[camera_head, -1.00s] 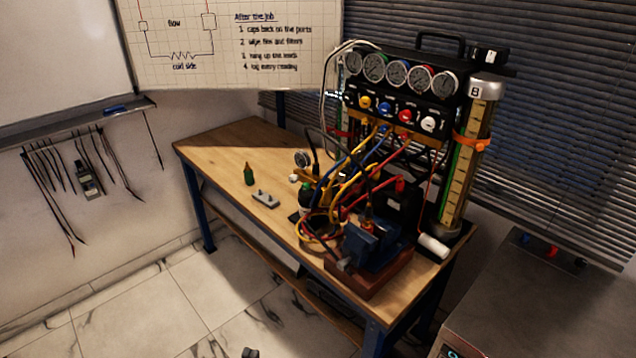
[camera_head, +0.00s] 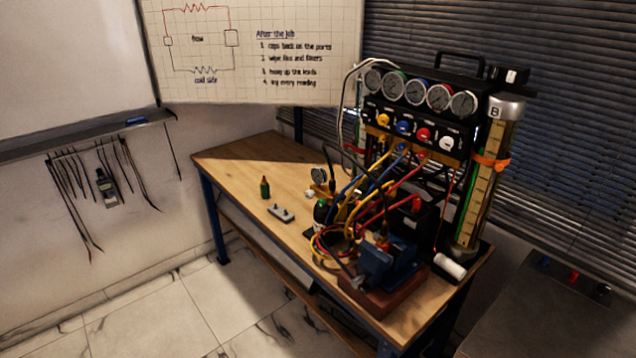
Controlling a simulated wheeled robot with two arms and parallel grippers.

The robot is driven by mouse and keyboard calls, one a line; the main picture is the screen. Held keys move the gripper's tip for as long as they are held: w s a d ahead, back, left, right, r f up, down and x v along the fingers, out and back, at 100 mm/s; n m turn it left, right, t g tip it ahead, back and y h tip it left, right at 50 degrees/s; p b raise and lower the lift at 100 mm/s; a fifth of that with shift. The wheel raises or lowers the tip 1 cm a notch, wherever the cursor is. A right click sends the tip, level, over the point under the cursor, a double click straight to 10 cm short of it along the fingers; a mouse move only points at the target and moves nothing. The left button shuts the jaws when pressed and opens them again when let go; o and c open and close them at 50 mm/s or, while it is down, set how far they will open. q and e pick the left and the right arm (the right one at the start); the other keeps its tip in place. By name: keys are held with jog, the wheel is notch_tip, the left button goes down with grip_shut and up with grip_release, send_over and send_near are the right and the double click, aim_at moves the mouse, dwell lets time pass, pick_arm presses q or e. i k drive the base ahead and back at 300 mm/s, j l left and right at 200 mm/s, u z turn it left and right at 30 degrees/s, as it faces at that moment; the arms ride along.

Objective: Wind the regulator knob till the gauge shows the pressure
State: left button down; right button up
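A wooden bench (camera_head: 235,160) carries a black manifold (camera_head: 425,132) with a row of several round dial gauges (camera_head: 415,92). Below the dials is a row of knobs: yellow (camera_head: 383,119), blue (camera_head: 403,126), red (camera_head: 423,134) and white (camera_head: 446,143). A smaller single gauge (camera_head: 318,174) stands lower, near the bench's middle, behind the hoses. I cannot tell which knob is the regulator knob. The needles and dial markings are too small to read. Neither of my grippers is in view.
Yellow, red and blue hoses (camera_head: 372,200) tangle in front of the manifold. A blue vise (camera_head: 385,265) sits at the front edge. A tall cylinder (camera_head: 487,180) stands right. A green bottle (camera_head: 265,188) and a grey block (camera_head: 281,213) lie left. The bench's back left is clear.

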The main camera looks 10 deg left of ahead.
aim_at(309, 193)
jog(key=i+j, duration=0.2)
jog(key=j, duration=0.15)
jog(key=i+j+z, duration=0.1)
jog(key=j, duration=0.2)
jog(key=i+j, duration=0.2)
jog(key=j, duration=0.15)
jog(key=i+j, duration=0.2)
jog(key=j, duration=0.15)
jog(key=i+j+z, duration=0.1)
jog(key=j, duration=0.25)
jog(key=i, duration=0.05)
